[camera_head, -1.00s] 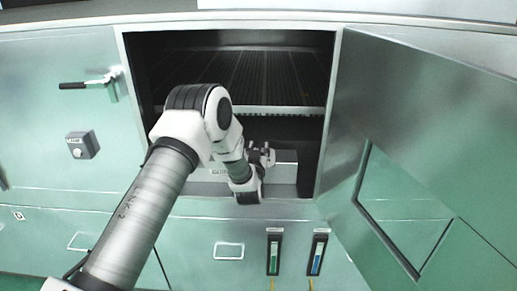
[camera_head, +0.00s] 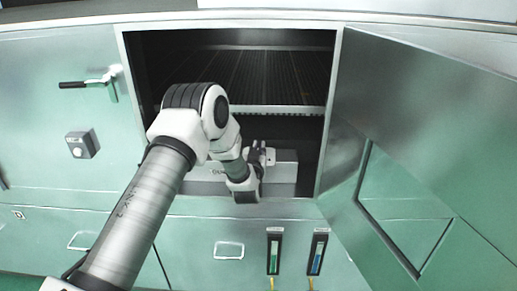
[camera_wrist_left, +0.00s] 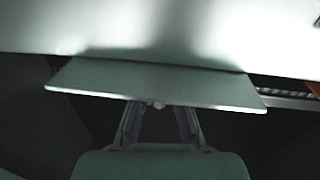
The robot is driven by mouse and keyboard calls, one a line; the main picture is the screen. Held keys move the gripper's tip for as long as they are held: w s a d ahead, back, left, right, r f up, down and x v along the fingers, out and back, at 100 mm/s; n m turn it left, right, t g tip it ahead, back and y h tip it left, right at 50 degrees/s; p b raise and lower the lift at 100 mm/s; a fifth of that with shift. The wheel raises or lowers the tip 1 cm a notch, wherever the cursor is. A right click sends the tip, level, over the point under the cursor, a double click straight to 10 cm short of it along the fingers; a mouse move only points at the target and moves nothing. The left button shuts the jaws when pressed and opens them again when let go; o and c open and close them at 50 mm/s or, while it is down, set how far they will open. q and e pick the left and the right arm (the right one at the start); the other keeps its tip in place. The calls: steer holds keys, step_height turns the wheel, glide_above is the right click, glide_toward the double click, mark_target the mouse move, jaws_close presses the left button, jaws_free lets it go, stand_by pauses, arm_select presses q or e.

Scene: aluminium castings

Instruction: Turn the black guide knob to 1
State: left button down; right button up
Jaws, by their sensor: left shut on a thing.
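My left gripper (camera_head: 257,156) reaches into the open compartment, at the front of a pale box (camera_head: 285,174). In the left wrist view its two fingers (camera_wrist_left: 160,118) run up under a flat grey-green plate (camera_wrist_left: 155,84), which covers the fingertips. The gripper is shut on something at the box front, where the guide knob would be. The black knob itself is hidden in both views, and its pointer and numbers cannot be read. A label (camera_head: 217,173) on the box is partly covered by my arm. My right gripper is not in view.
A slatted rack (camera_head: 260,80) lies above the box inside the compartment. An open door (camera_head: 425,150) with a window stands at the right. A black-handled latch (camera_head: 88,84) and a small grey switch box (camera_head: 82,145) are on the left front. Two gauges (camera_head: 274,252) sit below.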

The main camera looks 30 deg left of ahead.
arm_select(q)
steer(key=shift+h, duration=0.4)
steer(key=m+t+h, duration=0.1)
steer(key=m+h, duration=0.2)
steer(key=h, duration=0.1)
steer(key=shift+a+f+b, duration=0.1)
steer(key=shift+b, duration=0.3)
steer(key=m+h+b, duration=0.1)
steer(key=m+h, duration=0.2)
steer(key=h, duration=0.1)
steer(key=shift+t, duration=0.3)
steer(key=m+g+h, duration=0.1)
steer(key=m+h, duration=0.1)
steer(key=h, duration=0.1)
steer(key=m+g+h+b, duration=0.1)
steer(key=m+h, duration=0.1)
steer(key=h, duration=0.2)
steer(key=shift+m, duration=0.3)
steer(key=shift+h, duration=0.3)
steer(key=c, duration=1.2)
jaws_free()
